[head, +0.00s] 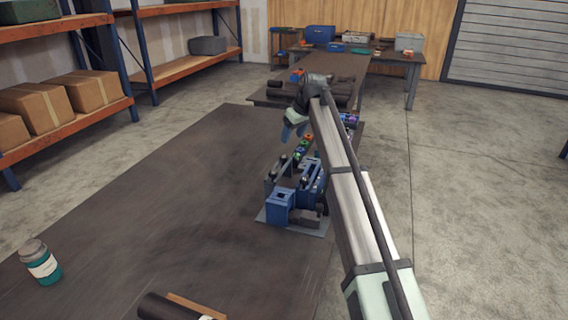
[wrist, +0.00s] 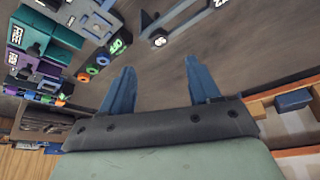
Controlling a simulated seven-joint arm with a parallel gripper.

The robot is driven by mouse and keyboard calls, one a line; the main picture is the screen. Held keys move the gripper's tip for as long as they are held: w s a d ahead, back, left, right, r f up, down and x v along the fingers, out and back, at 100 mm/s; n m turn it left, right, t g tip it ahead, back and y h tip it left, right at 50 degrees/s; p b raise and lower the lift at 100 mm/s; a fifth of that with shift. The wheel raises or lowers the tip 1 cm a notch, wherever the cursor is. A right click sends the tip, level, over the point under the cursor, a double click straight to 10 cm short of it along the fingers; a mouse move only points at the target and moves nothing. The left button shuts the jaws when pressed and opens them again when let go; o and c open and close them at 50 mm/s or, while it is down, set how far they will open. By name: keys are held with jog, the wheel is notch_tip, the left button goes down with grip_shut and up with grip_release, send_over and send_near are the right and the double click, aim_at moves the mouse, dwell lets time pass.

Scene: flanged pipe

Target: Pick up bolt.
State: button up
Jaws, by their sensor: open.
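My gripper (head: 294,131) is above the far part of the long dark table in the head view. In the wrist view its two blue fingers (wrist: 160,65) are spread apart with nothing between them. No bolt can be picked out for certain. Small dark upright pieces stand among blue blocks on a grey plate (head: 264,216) in the head view, and one may be a bolt.
The blue block (head: 280,205) stands at the plate's near end. Coloured small parts (wrist: 93,67) and teal and purple bins (wrist: 50,40) lie left in the wrist view. The table's middle (head: 180,190) is clear.

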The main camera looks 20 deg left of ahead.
aim_at(284, 156)
jog(key=x, duration=1)
jog(key=shift+f, duration=0.1)
jog(key=shift+c, duration=0.3)
grip_shut()
